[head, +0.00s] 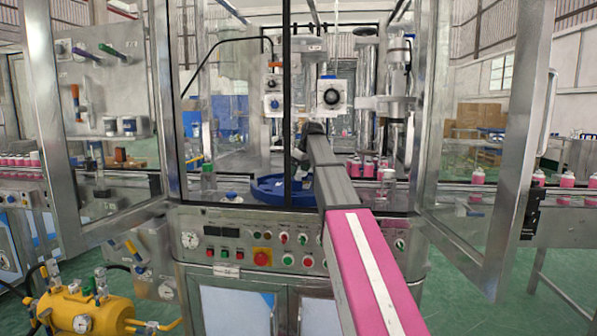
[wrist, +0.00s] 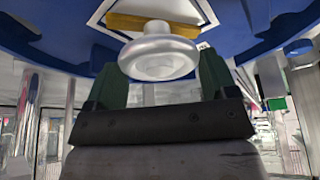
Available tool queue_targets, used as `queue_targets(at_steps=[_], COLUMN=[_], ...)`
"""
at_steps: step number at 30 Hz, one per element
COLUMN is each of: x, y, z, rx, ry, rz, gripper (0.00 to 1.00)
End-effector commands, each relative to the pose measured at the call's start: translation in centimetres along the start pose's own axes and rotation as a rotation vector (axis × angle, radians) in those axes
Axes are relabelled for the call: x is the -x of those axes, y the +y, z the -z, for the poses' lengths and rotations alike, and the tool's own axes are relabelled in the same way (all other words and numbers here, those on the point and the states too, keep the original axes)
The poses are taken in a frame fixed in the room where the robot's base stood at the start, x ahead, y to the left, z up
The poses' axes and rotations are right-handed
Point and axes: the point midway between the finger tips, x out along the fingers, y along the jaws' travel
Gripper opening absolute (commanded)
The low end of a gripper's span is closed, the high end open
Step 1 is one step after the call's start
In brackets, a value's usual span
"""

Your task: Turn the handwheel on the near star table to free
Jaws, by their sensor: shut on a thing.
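The handwheel (wrist: 158,48) is a pale, round knob at the upper middle of the wrist view. It sits in front of a yellow piece (wrist: 125,24) and a white plate with dark edging. My gripper (wrist: 160,78) has a green finger on each side of the handwheel and is shut on it. The blue star table (wrist: 45,38) spreads around the handwheel across the top of the wrist view. In the head view the blue star table (head: 266,190) is inside the machine, and my arm covers its right part. The handwheel and the fingers cannot be made out there.
Open glass doors stand left (head: 105,130) and right (head: 490,150) of my arm. A control panel (head: 250,250) with buttons lies below the table. Pink cans (head: 370,168) stand on the conveyor at right. A yellow tank (head: 80,310) is at lower left.

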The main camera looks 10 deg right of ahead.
Motion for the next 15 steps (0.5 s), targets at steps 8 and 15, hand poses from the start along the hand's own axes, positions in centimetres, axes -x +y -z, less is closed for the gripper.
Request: queue_targets(at_steps=[8,15], x=[0.07,0.07], y=[0.15,0.12], z=[0.07,0.05], rx=[0.136,0.188], ry=[0.000,0.001], rz=[0.056,0.078], gripper=[0.55,0.55])
